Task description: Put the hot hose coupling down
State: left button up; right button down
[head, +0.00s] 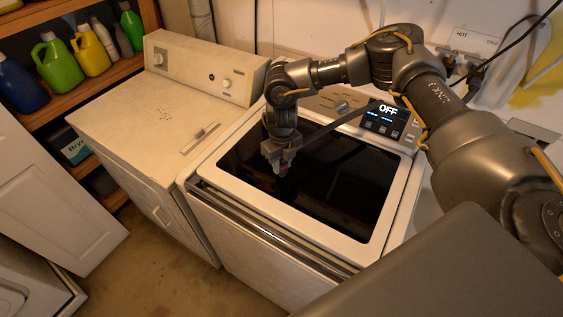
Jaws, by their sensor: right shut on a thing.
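My right gripper (281,163) points down over the dark glass lid of the washer (335,185), near its left part. It is shut on the hot hose coupling (279,169), of which only a small reddish bit shows between the fingers. A dark grey hose (345,119) runs from the gripper up and right across the lid toward the control panel. I cannot tell whether the coupling touches the glass. My left gripper is not in view.
The washer's panel (388,117) reads OFF. Wall valves (468,58) marked HOT stand behind it at right. A cream dryer (165,120) adjoins the washer at left. Shelves with bottles (58,62) stand at far left. Most of the glass lid is clear.

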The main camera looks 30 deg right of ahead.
aim_at(282, 160)
jog(key=c, duration=1.1)
grip_release()
jog(key=shift+r, duration=0.15)
jog(key=shift+r, duration=0.3)
notch_tip(282, 160, up, 10)
jog(key=b, duration=0.3)
jog(key=shift+r+b, duration=0.15)
jog(key=shift+b, duration=0.15)
jog(key=shift+r, duration=0.45)
